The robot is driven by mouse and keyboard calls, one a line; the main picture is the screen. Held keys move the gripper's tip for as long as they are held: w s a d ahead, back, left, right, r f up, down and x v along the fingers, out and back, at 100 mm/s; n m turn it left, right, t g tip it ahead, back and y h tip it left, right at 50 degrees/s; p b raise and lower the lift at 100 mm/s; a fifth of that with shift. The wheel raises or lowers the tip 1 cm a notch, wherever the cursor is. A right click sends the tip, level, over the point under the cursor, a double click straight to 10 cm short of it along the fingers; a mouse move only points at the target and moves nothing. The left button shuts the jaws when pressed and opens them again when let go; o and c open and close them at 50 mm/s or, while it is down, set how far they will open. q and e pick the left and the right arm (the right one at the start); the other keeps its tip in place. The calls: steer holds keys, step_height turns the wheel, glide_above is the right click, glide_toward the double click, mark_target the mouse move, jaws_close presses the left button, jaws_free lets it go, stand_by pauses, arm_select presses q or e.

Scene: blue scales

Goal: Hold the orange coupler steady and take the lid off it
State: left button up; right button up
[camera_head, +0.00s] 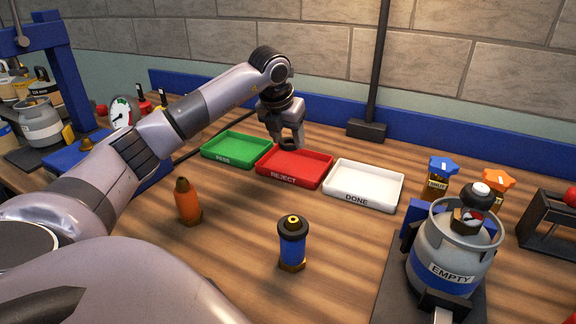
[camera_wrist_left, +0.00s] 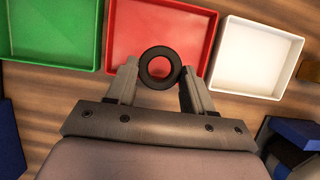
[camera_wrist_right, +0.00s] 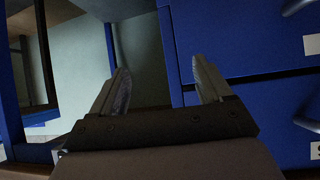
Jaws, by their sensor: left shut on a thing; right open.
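The orange coupler (camera_head: 188,203) stands upright and alone on the wooden table, with a bare dark brass tip and no black ring on it. My left gripper (camera_head: 289,140) is shut on a black ring-shaped lid (camera_head: 289,144), held above the front part of the red tray, well apart from the coupler. In the left wrist view the lid (camera_wrist_left: 160,66) sits between the fingertips (camera_wrist_left: 160,75), its hole facing the camera. My right gripper (camera_wrist_right: 160,75) shows only in its own wrist view, open and empty, in front of blue drawer fronts and away from the coupler.
A blue coupler (camera_head: 293,250) with a black ring stands at the front middle. Green (camera_head: 236,147), red (camera_head: 294,167) and white (camera_head: 363,186) trays, all empty, form a row behind. A gas cylinder (camera_head: 447,250) stands at right. Bare tabletop surrounds the couplers.

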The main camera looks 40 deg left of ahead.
arm_select(q)
step_height(320, 180, down, 8)
stand_by(0.4)
steer(key=o, duration=1.2)
steer(key=shift+f, duration=0.1)
steer(key=shift+c, duration=0.2)
steer(key=v, duration=1.2)
